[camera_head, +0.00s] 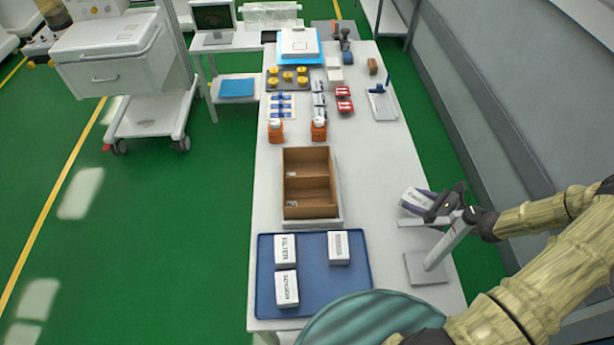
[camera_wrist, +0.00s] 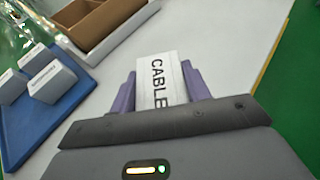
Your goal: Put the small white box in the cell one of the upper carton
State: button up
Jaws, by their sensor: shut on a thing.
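My gripper (camera_head: 432,206) is at the right edge of the table, by a small stand. It is shut on a white box (camera_head: 412,200) with purple fingers at its sides. In the wrist view the held box (camera_wrist: 161,80) reads "CABLE" and lies between both fingers (camera_wrist: 160,90). The brown open carton (camera_head: 333,177) stands mid-table, left of my gripper, with a divider making a far and a near cell. It also shows at the top of the wrist view (camera_wrist: 120,28). Small cell labels are too small to read.
A blue tray (camera_head: 325,290) at the near end holds white boxes marked "FILTER" (camera_head: 285,250) and "SENSOR" (camera_head: 286,288), and another white box (camera_head: 339,247). The grey stand (camera_head: 428,268) is beside my gripper. Orange bottles (camera_head: 276,133) stand beyond the carton. Table between carton and stand is clear.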

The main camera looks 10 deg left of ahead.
jog(key=w+a+g, duration=0.1)
jog(key=w+a, duration=0.1)
jog(key=w+a+r+n, duration=0.1)
jog(key=w+a, duration=0.1)
jog(key=w+a+r+n+g+y, duration=0.1)
jog(key=w+a, duration=0.1)
jog(key=a, duration=0.1)
jog(key=shift+a+r+g+b, duration=0.1)
jog(key=shift+r+g+b, duration=0.1)
jog(key=shift+g+b, duration=0.15)
jog(key=w+a+r+n+g+b, duration=0.1)
jog(key=a+r+n+g, duration=0.2)
jog(key=a, duration=1)
jog(key=w+a+r+n+g, duration=0.1)
jog(key=a+r+n+g, duration=0.3)
jog(key=a+r, duration=0.4)
jog(key=a, duration=0.5)
jog(key=shift+w+g+b, duration=0.25)
jog(key=shift+g+b, duration=0.1)
jog(key=shift+b, duration=0.05)
jog(key=shift+a+f, duration=0.1)
notch_tip(320, 180, down, 6)
jog(key=p, duration=0.1)
jog(key=shift+y, duration=0.3)
jog(key=shift+f, duration=0.1)
notch_tip(320, 180, down, 4)
jog(key=shift+r+p, duration=0.15)
jog(key=shift+p, duration=0.25)
